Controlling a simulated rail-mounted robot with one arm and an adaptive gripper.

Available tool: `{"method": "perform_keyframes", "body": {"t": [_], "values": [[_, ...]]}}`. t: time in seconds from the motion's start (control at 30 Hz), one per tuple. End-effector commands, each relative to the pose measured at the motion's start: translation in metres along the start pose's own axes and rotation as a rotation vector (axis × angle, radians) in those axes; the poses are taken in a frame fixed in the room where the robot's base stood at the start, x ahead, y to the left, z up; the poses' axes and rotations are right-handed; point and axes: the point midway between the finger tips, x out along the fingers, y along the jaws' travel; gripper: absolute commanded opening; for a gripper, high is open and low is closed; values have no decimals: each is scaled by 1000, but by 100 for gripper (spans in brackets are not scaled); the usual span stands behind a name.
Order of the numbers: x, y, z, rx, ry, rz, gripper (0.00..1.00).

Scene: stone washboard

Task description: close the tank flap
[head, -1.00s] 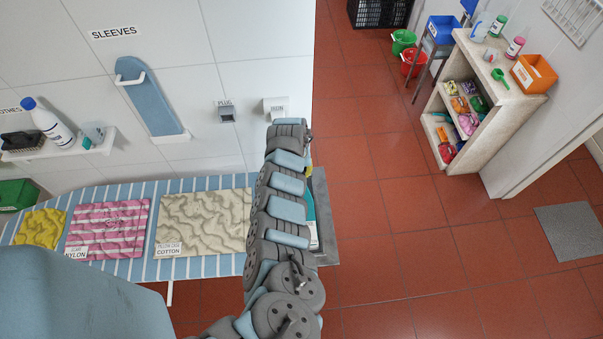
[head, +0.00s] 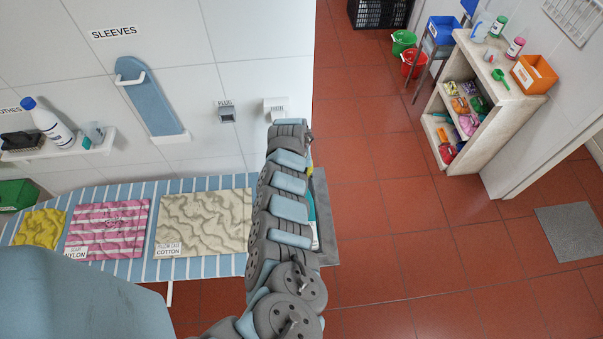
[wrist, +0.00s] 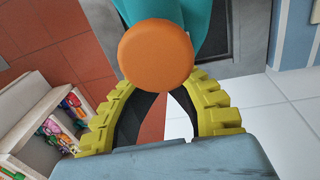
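A round orange disc (wrist: 156,55) fills the upper middle of the wrist view, in front of a teal body (wrist: 197,22). The disc may be the tank flap; I cannot tell whether it is open. In the head view only a narrow teal strip (head: 314,207) shows beside my arm, on a grey plate (head: 325,215) at the board's right end. My gripper (wrist: 168,96) has yellow ribbed fingers with dark inner pads that converge to a point at the disc's lower edge. Their tips are hidden by the disc, so contact is unclear. My arm covers most of the teal object in the head view.
The striped ironing board (head: 200,263) bears yellow, pink and beige cloth samples left of my arm. A wall shelf (head: 70,150) with bottles is above it. A stocked shelf unit (head: 515,105) stands at the right. The red floor between is clear.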

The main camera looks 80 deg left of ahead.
Motion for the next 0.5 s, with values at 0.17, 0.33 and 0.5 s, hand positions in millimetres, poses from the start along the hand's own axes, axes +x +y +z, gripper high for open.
{"method": "perform_keyframes", "body": {"t": [0.17, 0.33, 0.5], "values": [[1, -6, 0, -1, 0, -1, 0], [1, -13, 0, -2, 0, -1, 0], [1, -16, 0, -1, 0, 0, 0]]}}
